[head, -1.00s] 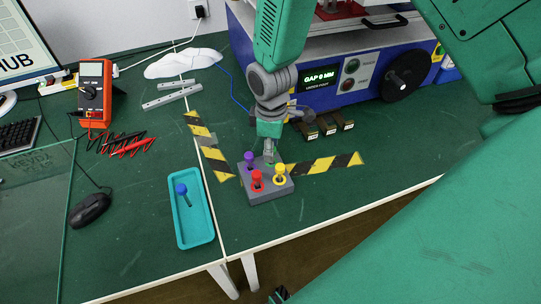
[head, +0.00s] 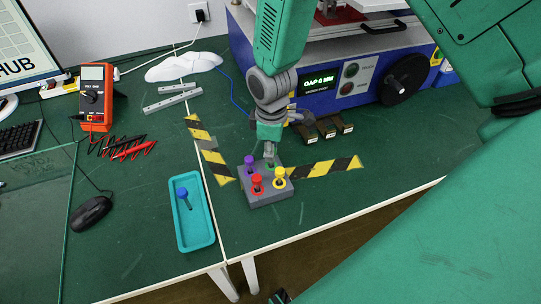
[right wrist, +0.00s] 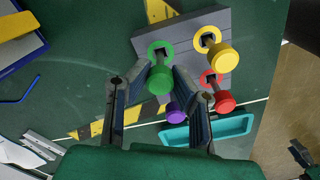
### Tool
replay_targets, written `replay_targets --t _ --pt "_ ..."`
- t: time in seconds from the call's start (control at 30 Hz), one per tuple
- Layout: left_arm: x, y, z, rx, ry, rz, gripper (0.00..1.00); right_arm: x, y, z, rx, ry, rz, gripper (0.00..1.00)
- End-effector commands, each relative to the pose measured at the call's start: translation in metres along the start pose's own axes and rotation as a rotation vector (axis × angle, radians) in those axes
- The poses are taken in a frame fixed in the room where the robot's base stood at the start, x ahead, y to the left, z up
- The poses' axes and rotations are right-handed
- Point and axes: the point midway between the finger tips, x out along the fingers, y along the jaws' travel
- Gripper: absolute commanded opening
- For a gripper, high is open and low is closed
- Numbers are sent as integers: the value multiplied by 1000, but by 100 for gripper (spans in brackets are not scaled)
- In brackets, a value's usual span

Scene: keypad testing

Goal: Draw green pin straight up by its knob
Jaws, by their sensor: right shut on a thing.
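The grey block (head: 262,198) stands on the green table with its pins upright. The purple pin (head: 249,163), red pin (head: 257,181) and yellow pin (head: 280,174) stand in it. The green pin's knob (right wrist: 160,80) is between the fingers of my right gripper (right wrist: 160,86), which is shut on it. Its shaft leads to the green ring on the block; I cannot tell how deep it sits. In the head view my right gripper (head: 269,152) comes down over the block's back edge and mostly hides the green pin.
A teal tray (head: 180,233) holding a blue pin (head: 183,194) lies left of the block. Striped tape (head: 325,167) marks the table. A blue machine (head: 345,75) stands behind, with small dark blocks (head: 328,128) before it. A mouse (head: 91,213) and multimeter (head: 95,96) are at left.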

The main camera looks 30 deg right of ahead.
Motion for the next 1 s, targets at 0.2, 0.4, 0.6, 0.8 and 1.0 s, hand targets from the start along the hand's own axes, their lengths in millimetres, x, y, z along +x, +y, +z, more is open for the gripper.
replay_targets --t 0.2,0.4,0.6,0.8,1.0 --pt "-10 0 -1 0 0 0 41 -11 0 0 0 0 0 0" --pt "-18 0 -1 0 0 0 41 -19 0 0 0 0 0 0" --pt "-25 0 -1 0 0 0 41 -27 0 0 0 0 0 0" --pt "-32 0 -2 0 0 0 41 -35 0 0 0 0 0 0" --pt "-40 0 -2 0 0 0 41 -43 0 0 0 0 0 0"
